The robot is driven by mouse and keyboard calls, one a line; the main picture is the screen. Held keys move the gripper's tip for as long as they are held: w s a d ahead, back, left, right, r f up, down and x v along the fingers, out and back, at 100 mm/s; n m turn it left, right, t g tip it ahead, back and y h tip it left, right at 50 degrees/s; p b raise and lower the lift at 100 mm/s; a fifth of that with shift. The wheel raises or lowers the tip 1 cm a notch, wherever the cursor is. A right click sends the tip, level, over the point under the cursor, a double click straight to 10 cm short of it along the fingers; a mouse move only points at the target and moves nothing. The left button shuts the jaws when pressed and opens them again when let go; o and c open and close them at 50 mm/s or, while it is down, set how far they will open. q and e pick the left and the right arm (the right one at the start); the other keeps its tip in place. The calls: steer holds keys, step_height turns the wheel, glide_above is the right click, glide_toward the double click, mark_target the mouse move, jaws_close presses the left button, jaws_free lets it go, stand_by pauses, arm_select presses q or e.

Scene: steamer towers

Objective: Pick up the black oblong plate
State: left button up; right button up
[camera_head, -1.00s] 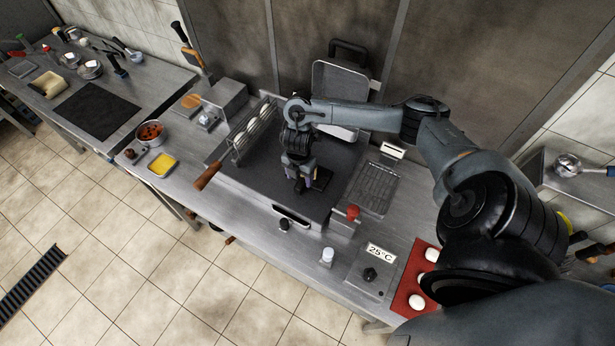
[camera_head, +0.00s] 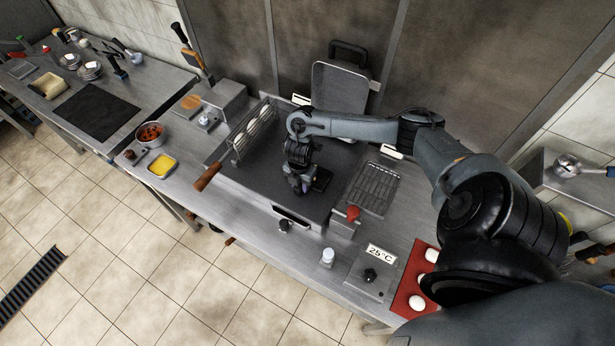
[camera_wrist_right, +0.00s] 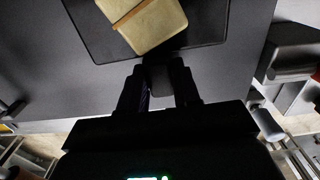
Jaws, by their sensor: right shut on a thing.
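The black oblong plate (camera_wrist_right: 205,32) shows in the right wrist view as a dark slab with rounded corners, with a pale toasted sandwich or bread (camera_wrist_right: 150,22) on it. My right gripper (camera_wrist_right: 158,78) is shut on the plate's near edge. In the head view the plate (camera_head: 321,180) is a small dark patch over the grey griddle, mostly hidden by my right gripper (camera_head: 303,189). I cannot tell whether it touches the griddle surface. My left gripper is in neither view.
A raised steel lid (camera_head: 338,88) is behind. A wire rack (camera_head: 374,189) and a red knob (camera_head: 353,213) are at the right.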

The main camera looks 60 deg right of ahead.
jaws_close()
steer(key=shift+r, duration=0.15)
steer(key=shift+r, duration=1.6)
steer(key=s+d+r, duration=0.7)
steer(key=s, duration=0.2)
steer(key=shift+d+r, duration=0.2)
steer(key=shift+r, duration=0.05)
